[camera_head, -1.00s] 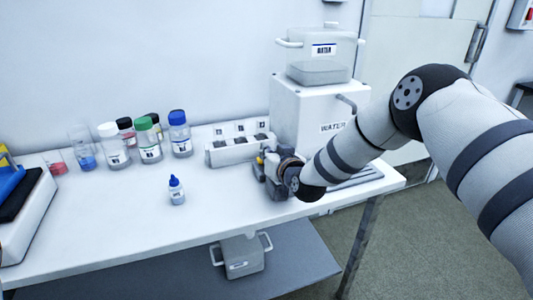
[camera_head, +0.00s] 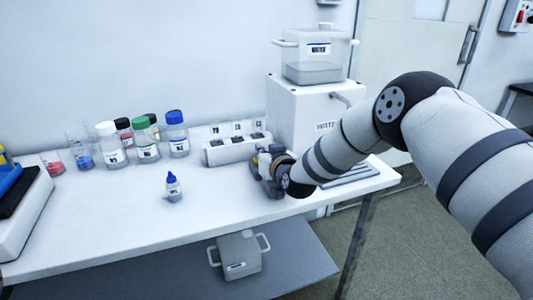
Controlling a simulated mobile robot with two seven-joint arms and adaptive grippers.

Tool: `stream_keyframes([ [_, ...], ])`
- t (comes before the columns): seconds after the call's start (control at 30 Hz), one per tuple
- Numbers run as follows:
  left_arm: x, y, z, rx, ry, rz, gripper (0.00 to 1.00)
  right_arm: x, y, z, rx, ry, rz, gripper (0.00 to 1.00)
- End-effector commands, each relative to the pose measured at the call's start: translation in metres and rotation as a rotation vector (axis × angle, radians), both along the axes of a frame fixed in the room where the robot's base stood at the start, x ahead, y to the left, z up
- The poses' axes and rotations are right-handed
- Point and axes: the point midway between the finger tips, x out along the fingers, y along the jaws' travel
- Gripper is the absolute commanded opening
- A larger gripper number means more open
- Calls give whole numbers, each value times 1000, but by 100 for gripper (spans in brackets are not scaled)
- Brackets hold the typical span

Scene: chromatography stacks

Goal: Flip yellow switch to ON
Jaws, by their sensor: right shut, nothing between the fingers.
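A white low unit (camera_head: 216,156) with several dark-topped slots and labels stands at the back of the bench, left of the water box. My right gripper (camera_head: 260,170) is at the right end of this unit, close to the bench top, pointing left and away from me. It is shut with nothing in it. I cannot pick out the yellow switch; the gripper and wrist cover the unit's right end. Whether they touch it I cannot tell. My left gripper is not in view.
A white box marked WATER (camera_head: 300,118) carries a clear tank (camera_head: 313,70). Capped bottles (camera_head: 147,146) and beakers stand at the back left. A small blue-capped dropper bottle (camera_head: 174,190) stands alone in front. The front bench top (camera_head: 120,225) is clear.

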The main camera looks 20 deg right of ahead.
Motion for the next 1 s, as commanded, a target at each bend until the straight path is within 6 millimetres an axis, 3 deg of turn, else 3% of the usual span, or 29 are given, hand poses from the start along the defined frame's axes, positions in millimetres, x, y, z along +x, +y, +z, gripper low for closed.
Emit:
stream_keyframes([
  [0.03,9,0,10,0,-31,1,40,0,0,26,-1,-20,1,0],
  [0.13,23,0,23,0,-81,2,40,-4,0,57,-1,-29,2,0],
  [0.3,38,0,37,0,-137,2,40,-49,0,60,-1,-22,1,0],
  [0.5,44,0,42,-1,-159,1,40,-86,0,58,1,-10,0,0],
  [0.7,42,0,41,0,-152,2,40,-101,0,58,-1,-5,0,0],
  [1.0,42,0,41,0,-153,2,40,-102,0,58,0,-7,1,0],
])
